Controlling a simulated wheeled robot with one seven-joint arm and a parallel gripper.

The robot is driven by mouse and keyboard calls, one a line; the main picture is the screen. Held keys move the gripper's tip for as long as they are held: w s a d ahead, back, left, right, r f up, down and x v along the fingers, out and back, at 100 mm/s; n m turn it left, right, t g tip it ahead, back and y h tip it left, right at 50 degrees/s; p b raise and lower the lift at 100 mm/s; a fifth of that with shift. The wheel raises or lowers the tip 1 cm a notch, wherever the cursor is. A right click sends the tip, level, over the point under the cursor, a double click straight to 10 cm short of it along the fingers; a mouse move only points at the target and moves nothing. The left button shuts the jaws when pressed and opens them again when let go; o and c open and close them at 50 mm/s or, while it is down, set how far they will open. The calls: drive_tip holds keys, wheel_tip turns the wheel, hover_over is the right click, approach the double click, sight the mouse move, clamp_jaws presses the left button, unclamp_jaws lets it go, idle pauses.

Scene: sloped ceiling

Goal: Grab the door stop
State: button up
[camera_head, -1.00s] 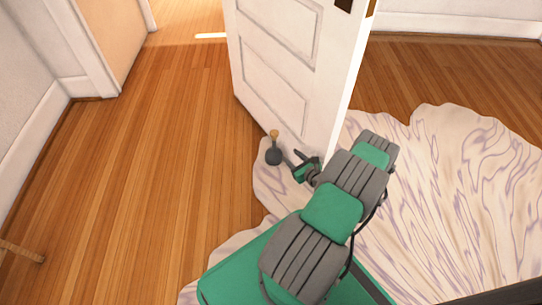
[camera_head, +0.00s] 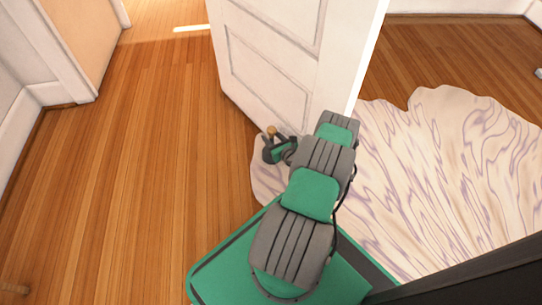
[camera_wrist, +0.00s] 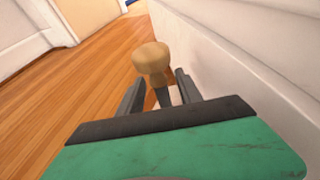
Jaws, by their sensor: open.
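The door stop is a dark piece with a tan rounded knob on top. In the head view its knob (camera_head: 271,130) shows beside the foot of the white door, and my gripper covers much of the rest. In the wrist view the door stop (camera_wrist: 151,58) stands upright, its dark stem between my two fingers. My gripper (camera_wrist: 160,92) is open around the stem, with gaps visible, the right finger closer to it. In the head view my gripper (camera_head: 274,147) is low near the floor. The base of the door stop is hidden.
The white paneled door (camera_head: 270,60) stands close on the right of my gripper. A pale, purple-veined rug (camera_head: 450,170) covers the floor to the right. The wooden floor (camera_head: 150,170) to the left is mostly clear.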

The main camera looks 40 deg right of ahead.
clamp_jaws()
idle(0.4)
idle(0.9)
drive_tip(key=shift+w+d+r, duration=0.1)
drive_tip(key=shift+r, duration=0.1)
